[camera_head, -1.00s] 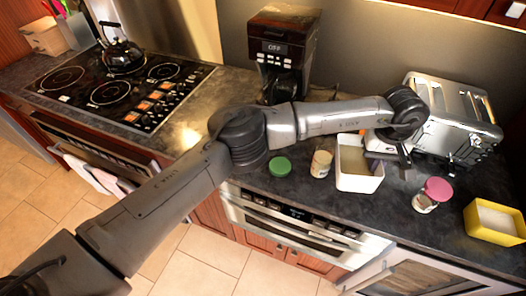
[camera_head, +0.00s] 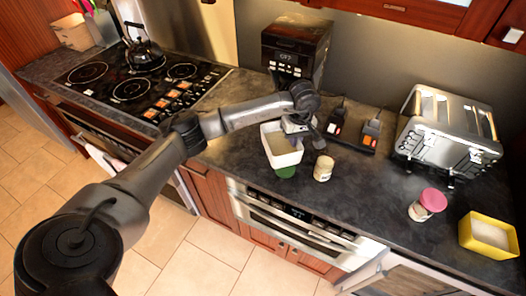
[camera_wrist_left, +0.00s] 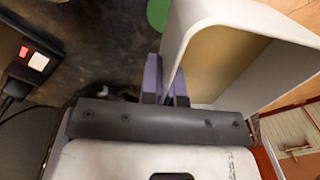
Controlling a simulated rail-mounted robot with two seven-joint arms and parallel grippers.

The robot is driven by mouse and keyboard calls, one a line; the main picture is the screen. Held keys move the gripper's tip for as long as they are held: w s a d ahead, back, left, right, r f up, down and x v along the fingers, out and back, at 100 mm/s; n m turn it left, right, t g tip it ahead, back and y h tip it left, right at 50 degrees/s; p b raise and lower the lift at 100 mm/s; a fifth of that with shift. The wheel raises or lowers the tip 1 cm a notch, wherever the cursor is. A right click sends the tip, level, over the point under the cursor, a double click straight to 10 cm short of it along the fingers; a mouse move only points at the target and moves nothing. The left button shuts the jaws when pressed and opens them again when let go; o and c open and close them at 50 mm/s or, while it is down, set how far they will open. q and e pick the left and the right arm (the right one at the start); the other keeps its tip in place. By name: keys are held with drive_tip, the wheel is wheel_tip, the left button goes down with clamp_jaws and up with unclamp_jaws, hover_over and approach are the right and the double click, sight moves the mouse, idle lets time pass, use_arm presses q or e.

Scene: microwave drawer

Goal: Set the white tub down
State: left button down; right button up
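The white tub (camera_head: 288,161) is over the counter left of centre in the head view, roughly upright. It hides part of the green lid (camera_head: 285,173). I cannot tell whether its base touches the counter or the lid. My left gripper (camera_head: 297,129) is at the tub's right side. In the left wrist view its fingers (camera_wrist_left: 165,78) are shut on the wall of the white tub (camera_wrist_left: 238,14), and the green lid (camera_wrist_left: 157,12) shows beside the tub. My right gripper is not in view.
A cream jar (camera_head: 323,170) stands close right of the tub. The coffee maker (camera_head: 293,55) is behind it. A toaster (camera_head: 447,130), a pink-lidded jar (camera_head: 425,205) and a yellow tub (camera_head: 488,252) stand further right. The counter (camera_head: 365,185) between the jars is clear.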

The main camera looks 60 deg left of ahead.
sight(266, 135)
use_arm(q)
drive_tip(key=s+a+f, duration=0.1)
drive_tip(key=a+f, duration=0.1)
drive_tip(key=a, duration=0.2)
drive_tip(key=s+a+f, duration=0.1)
drive_tip(key=a+f, duration=0.1)
drive_tip(key=a, duration=0.2)
drive_tip(key=s+a+f, duration=0.1)
drive_tip(key=a+f, duration=0.2)
drive_tip(key=a, duration=0.1)
drive_tip(key=shift+f+p, duration=0.3)
drive_tip(key=shift+f, duration=1.7)
drive_tip(key=shift+f, duration=0.15)
drive_tip(key=c, duration=1.4)
unclamp_jaws()
drive_tip(key=shift+o, duration=0.2)
wheel_tip(266, 135, up, 12)
drive_tip(key=shift+w, duration=0.35)
drive_tip(key=shift+d, duration=0.1)
